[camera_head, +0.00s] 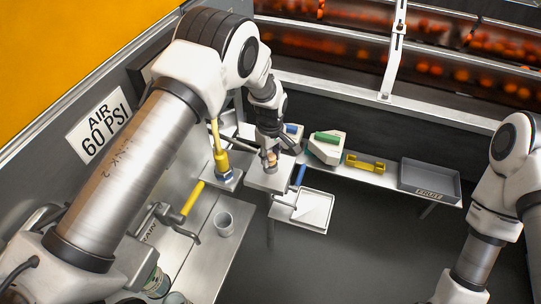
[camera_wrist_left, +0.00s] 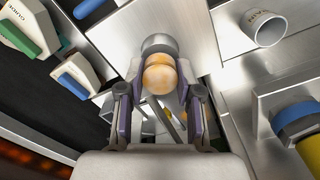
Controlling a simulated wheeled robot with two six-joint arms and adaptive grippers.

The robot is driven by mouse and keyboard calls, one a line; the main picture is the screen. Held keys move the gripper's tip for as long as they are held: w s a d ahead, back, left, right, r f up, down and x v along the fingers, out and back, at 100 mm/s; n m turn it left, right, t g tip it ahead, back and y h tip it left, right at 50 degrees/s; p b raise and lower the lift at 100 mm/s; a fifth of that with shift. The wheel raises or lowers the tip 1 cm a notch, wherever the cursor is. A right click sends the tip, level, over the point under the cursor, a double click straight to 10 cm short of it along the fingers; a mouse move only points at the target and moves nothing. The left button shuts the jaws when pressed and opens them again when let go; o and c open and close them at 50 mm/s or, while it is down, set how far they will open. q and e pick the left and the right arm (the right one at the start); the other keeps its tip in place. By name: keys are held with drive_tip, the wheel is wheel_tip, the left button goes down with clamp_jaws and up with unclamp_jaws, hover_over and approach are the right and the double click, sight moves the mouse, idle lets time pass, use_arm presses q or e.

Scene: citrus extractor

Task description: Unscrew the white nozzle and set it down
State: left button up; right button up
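My left gripper (camera_head: 270,157) points down over a metal block at the middle of the bench. In the left wrist view its two fingers (camera_wrist_left: 160,78) stand on either side of a tan, rounded, two-lobed piece (camera_wrist_left: 160,76). A grey round part (camera_wrist_left: 159,43) sits beyond that piece. The pads are very close to the piece's sides, but I cannot tell whether they press on it. I cannot clearly pick out a white nozzle; the fingers hide part of this spot. My right gripper is outside the picture; only its arm shows at the right.
A pale cup (camera_head: 224,223) stands on the left bench, near a yellow-handled valve (camera_head: 193,198). A yellow upright fitting (camera_head: 219,150) is left of the gripper. A white tray (camera_head: 314,211) is in front. Behind are a green-topped block (camera_head: 326,149), a yellow bracket (camera_head: 365,164) and a grey tray (camera_head: 430,182).

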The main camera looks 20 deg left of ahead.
sight(271, 155)
use_arm(q)
drive_tip(key=shift+o, duration=0.6)
drive_tip(key=m, duration=0.5)
drive_tip(key=shift+m, duration=0.3)
drive_tip(key=m, duration=0.6)
drive_tip(key=c, duration=0.6)
drive_tip(key=n, duration=0.5)
drive_tip(key=shift+n, duration=0.3)
drive_tip(key=shift+r+p, duration=1.7)
drive_tip(key=shift+r, duration=0.6)
